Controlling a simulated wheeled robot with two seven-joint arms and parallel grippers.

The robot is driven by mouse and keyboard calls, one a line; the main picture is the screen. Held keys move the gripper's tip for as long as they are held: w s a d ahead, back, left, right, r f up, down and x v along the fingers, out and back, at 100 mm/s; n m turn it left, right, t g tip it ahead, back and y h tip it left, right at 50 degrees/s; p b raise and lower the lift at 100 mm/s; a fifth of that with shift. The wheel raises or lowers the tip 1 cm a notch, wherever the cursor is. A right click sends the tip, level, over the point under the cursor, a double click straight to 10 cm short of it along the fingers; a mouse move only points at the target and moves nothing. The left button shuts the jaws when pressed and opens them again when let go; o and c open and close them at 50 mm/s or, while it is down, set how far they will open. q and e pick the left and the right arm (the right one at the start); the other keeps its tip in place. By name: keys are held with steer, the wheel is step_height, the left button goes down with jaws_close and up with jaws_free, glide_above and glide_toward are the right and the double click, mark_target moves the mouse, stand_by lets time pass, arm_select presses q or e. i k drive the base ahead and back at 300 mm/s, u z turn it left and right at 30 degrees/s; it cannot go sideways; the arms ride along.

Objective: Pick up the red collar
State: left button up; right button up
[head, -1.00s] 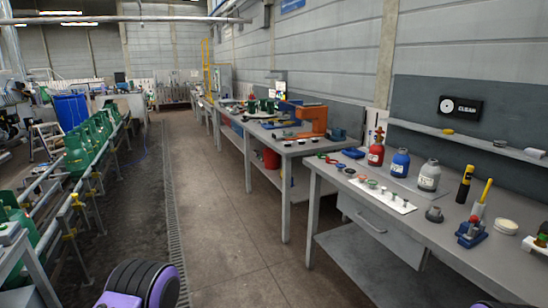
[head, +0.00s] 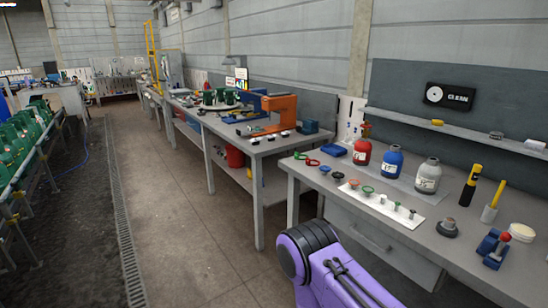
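A red ring-shaped collar (head: 312,162) lies on the right workbench (head: 437,249), near its left end, beside a dark green one (head: 300,155). A smaller orange-red piece (head: 353,184) sits on a white strip (head: 403,216) on the same bench, in a row with green and grey pieces. From here I cannot tell for certain which of the two red pieces is the task's collar. A purple link of my arm shows at the bottom, in front of the bench. Neither of my grippers is in view.
Red (head: 362,152), blue (head: 391,163) and grey (head: 427,176) bottles stand behind the strip. A blue tool stand (head: 493,247) and a yellow-black tool (head: 470,186) are at right. Another bench (head: 258,147) stands farther back. The floor aisle (head: 165,200) at left is clear.

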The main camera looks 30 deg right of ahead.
mark_target(308, 160)
steer(key=i, duration=0.95)
steer(key=z, duration=0.85)
steer(key=i, duration=0.8)
steer(key=z, duration=0.85)
